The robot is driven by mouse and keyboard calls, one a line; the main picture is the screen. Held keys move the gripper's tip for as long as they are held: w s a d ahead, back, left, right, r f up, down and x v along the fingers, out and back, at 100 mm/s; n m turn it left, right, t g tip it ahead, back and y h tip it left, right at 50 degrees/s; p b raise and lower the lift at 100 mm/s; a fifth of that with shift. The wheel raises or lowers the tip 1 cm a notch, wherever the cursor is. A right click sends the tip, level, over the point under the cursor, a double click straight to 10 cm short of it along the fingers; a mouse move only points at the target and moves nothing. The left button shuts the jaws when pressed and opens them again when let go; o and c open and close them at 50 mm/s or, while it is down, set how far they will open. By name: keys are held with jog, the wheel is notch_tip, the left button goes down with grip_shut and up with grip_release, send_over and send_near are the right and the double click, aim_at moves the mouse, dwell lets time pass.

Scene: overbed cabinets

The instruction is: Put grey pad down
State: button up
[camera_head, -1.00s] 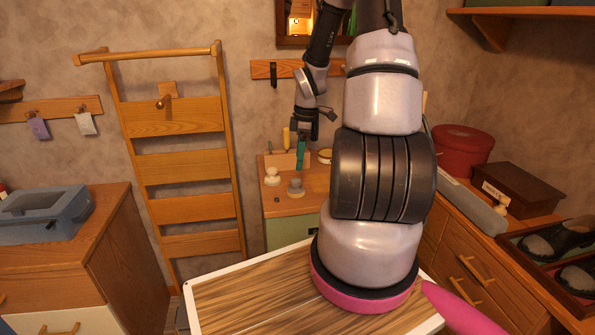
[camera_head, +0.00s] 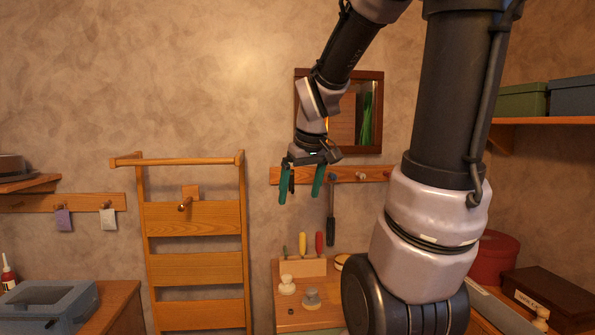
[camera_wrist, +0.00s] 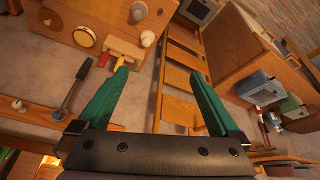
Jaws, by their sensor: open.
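The grey pad (camera_head: 311,298), a small grey piece with a knob-like top, sits on the top of the low wooden cabinet (camera_head: 292,318) in the head view. It stands beside a whitish knobbed piece (camera_head: 287,285). My gripper (camera_head: 301,197) is well above the cabinet top, in front of the wall, apart from the pad. Its two green fingers are spread with nothing between them. The wrist view also shows the open, empty gripper (camera_wrist: 160,95).
A wooden block with upright tools (camera_head: 303,267) and a round tin stand behind the pad. A dark tool (camera_head: 331,215) hangs from the wall rail beside my gripper. A mirror (camera_head: 368,110) is behind my arm. A slatted wooden rack (camera_head: 193,240) stands to the left.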

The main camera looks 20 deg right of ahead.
jog(key=s+a+r+m+t+y, duration=0.2)
jog(key=s+a+r+m, duration=0.2)
jog(key=s, duration=0.5)
notch_tip(320, 180, up, 3)
jog(key=shift+s+a+f+m, duration=0.2)
jog(key=shift+a+m, duration=0.2)
jog(key=shift+m, duration=0.4)
jog(key=shift+t, duration=0.3)
jog(key=shift+c, duration=0.2)
jog(key=shift+w, duration=0.15)
jog(key=shift+c, duration=1.2)
jog(key=n+g+h, duration=0.2)
jog(key=n+g, duration=0.5)
jog(key=n, duration=1.7)
send_over(312, 288)
jog(key=f, duration=3.5)
jog(key=shift+s+a+f, duration=0.1)
jog(key=shift+s+f, duration=0.2)
jog(key=shift+s, duration=0.05)
jog(key=shift+w+f, duration=0.2)
jog(key=shift+f, duration=1.35)
jog(key=shift+w+f, duration=0.15)
jog(key=shift+f, duration=1.35)
